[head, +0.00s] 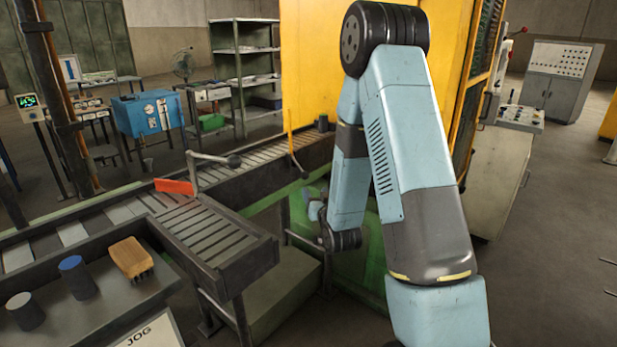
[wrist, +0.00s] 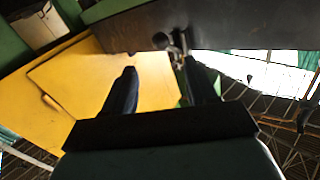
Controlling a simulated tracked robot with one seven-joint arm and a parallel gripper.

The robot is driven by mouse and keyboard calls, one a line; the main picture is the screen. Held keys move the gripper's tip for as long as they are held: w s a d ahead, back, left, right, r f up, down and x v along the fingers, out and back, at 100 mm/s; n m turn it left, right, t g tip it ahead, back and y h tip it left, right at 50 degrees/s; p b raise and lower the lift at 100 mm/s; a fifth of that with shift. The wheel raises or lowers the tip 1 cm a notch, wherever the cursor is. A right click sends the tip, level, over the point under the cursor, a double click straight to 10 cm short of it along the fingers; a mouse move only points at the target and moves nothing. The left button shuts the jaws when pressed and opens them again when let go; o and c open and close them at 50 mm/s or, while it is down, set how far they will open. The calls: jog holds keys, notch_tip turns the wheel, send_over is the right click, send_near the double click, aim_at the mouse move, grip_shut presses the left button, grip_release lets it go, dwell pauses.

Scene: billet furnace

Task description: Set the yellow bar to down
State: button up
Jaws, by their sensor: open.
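The yellow bar (head: 290,130) stands upright at the far part of the roller conveyor, in front of the big yellow panel. A dark lever (head: 297,165) shows at its foot. My gripper (wrist: 160,78) is open, with two dark fingers apart and nothing between them. In the wrist view, a dark rounded knob (wrist: 161,41) and a thin rod lie beyond the fingertips, near the right finger; I cannot tell whether they belong to the yellow bar. In the head view my gripper is low, beside and below the conveyor, largely hidden by my arm.
The roller conveyor (head: 262,160) runs from left to the yellow panel (head: 315,60). A red flag-like plate (head: 175,187) and a grey lever (head: 213,159) stand on it. A side roller table (head: 205,230) juts toward me. A brush (head: 131,258) lies on the front shelf.

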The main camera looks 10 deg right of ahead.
aim_at(306, 178)
jog(key=w, duration=1.3)
jog(key=shift+w+a, duration=0.1)
jog(key=shift+a, duration=0.15)
grip_shut()
